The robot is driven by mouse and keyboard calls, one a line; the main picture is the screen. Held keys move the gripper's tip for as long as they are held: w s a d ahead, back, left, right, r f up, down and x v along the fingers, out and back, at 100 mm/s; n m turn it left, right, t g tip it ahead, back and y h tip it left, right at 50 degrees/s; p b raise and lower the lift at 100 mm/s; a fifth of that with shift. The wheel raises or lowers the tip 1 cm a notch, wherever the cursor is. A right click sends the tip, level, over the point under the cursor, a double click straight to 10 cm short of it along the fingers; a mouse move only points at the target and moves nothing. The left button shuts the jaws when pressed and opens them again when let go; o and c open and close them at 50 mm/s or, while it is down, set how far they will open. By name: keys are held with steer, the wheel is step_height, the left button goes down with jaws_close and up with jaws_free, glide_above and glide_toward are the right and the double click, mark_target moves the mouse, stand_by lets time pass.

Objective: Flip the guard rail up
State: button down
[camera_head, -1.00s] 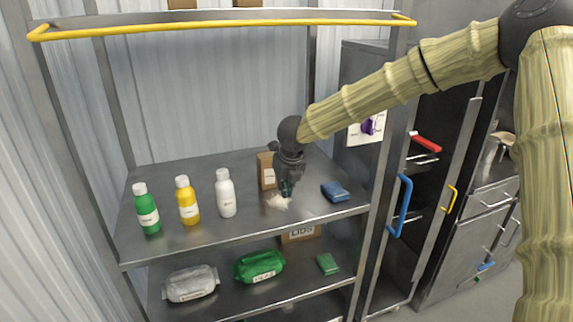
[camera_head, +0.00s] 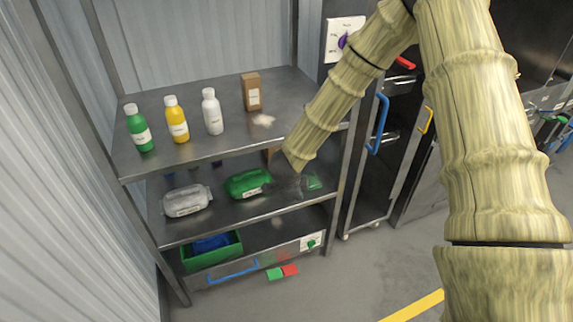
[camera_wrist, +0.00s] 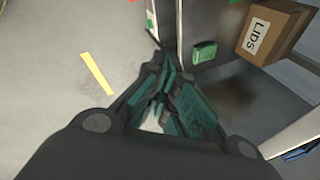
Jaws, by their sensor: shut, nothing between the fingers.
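No guard rail shows in either current view; the top of the shelf rack is out of frame. My gripper (camera_wrist: 163,85) is shut and empty in the wrist view. In the head view it is hard to make out, low at the front right of the rack by the middle shelf (camera_head: 235,210). The wrist view shows it beside a green pack (camera_wrist: 204,52) and a cardboard box marked LIDS (camera_wrist: 283,22). My arm hides the right part of the upper shelf (camera_head: 240,135).
Green (camera_head: 140,127), yellow (camera_head: 177,119) and white (camera_head: 212,111) bottles and a brown carton (camera_head: 251,91) stand on the upper shelf. Grey (camera_head: 187,201) and green (camera_head: 248,183) bags lie below. A blue-handled cabinet (camera_head: 377,125) stands right. Floor (camera_head: 355,265) in front is open.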

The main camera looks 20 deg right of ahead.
steer(key=s+a+f+n+g, duration=0.1)
steer(key=s+f+n, duration=0.6)
steer(key=s, duration=0.3)
steer(key=s+a+f+n, duration=0.1)
steer(key=s+f+n, duration=0.5)
steer(key=s+f, duration=0.25)
steer(key=s+a+f+n+g+y, duration=0.1)
steer(key=s+n, duration=0.3)
steer(key=s, duration=0.6)
steer(key=s+f+n+g+y, duration=0.1)
steer(key=s+f+n+y, duration=0.1)
steer(key=s+n, duration=0.3)
steer(key=s, duration=0.4)
steer(key=shift+s+a+n+g, duration=0.3)
steer(key=shift+s+a+g, duration=0.1)
steer(key=shift+f, duration=0.1)
